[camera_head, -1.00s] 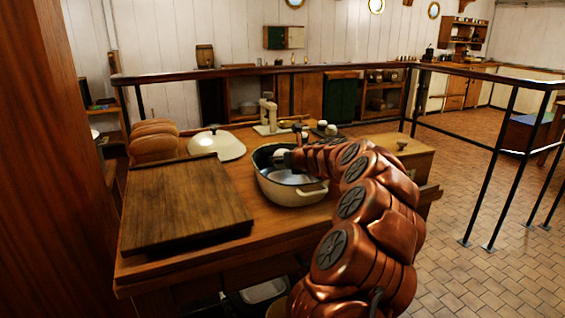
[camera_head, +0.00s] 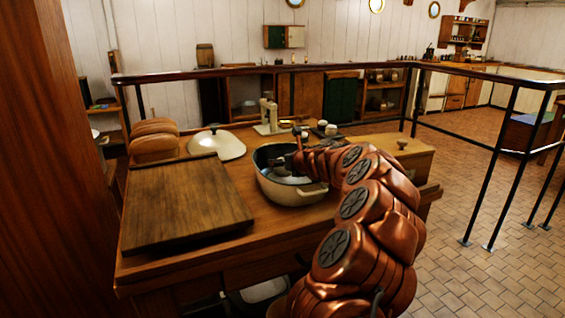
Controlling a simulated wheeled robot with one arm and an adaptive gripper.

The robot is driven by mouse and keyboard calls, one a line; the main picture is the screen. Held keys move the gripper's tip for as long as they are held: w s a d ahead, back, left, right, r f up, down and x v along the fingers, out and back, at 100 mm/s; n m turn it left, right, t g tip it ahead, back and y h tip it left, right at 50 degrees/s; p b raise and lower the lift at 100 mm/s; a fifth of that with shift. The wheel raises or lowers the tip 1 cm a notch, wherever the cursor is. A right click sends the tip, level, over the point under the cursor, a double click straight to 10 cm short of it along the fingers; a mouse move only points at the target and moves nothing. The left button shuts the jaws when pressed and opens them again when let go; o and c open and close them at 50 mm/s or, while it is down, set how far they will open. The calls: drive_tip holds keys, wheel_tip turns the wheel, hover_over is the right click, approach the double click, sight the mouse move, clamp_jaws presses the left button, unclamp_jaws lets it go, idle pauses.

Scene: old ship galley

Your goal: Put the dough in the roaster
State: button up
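The roaster (camera_head: 291,193) is a cream oval pot with a dark green inside, open on the wooden counter. Its cream lid (camera_head: 217,144) lies apart, to its left and behind. My gripper (camera_head: 287,167) is at the roaster's mouth, reaching down inside the rim. It is small and dark here, and my copper arm covers part of the pot. A pale patch shows at the fingertips inside the pot. I cannot tell whether it is the dough or the pot's bottom, nor whether the fingers are closed.
A dark wooden board (camera_head: 186,203) lies at the counter's front left. A cream appliance (camera_head: 269,116) and small jars (camera_head: 331,130) stand behind the roaster. A railing (camera_head: 300,66) runs behind the counter.

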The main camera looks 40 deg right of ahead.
drive_tip(key=shift+o, duration=0.5)
drive_tip(key=shift+r, duration=0.5)
drive_tip(key=shift+s+r, duration=0.25)
drive_tip(key=p+v, duration=0.1)
drive_tip(key=v, duration=1)
drive_tip(key=shift+s+a, duration=0.2)
drive_tip(key=shift+r, duration=0.1)
drive_tip(key=shift+r, duration=0.1)
